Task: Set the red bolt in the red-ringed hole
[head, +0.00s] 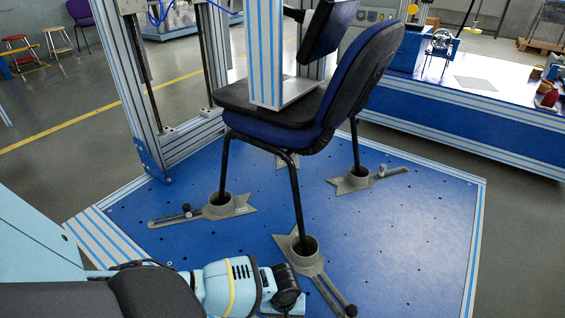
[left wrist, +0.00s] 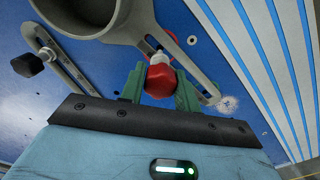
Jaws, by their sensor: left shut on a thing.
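The red bolt (left wrist: 160,81) is between the two green fingers of my left gripper (left wrist: 159,88), which is shut on its red head. Its pale shank points away from the gripper, beside the arm of a grey foot clamp (left wrist: 188,52). A small red edge (left wrist: 172,36) shows behind that clamp arm and may be part of the red ring; the hole itself is hidden. I cannot tell whether the shank touches the plate. In the head view my left arm comes in from the lower left; its fingers and the bolt are hidden there. My right gripper is not in view.
A blue office chair (head: 268,113) stands with its legs in grey cup clamps on the blue plate (head: 400,240). The near clamp (head: 305,249) is close to my left wrist. A metal post (head: 265,55) presses on the seat. The plate's right side is clear.

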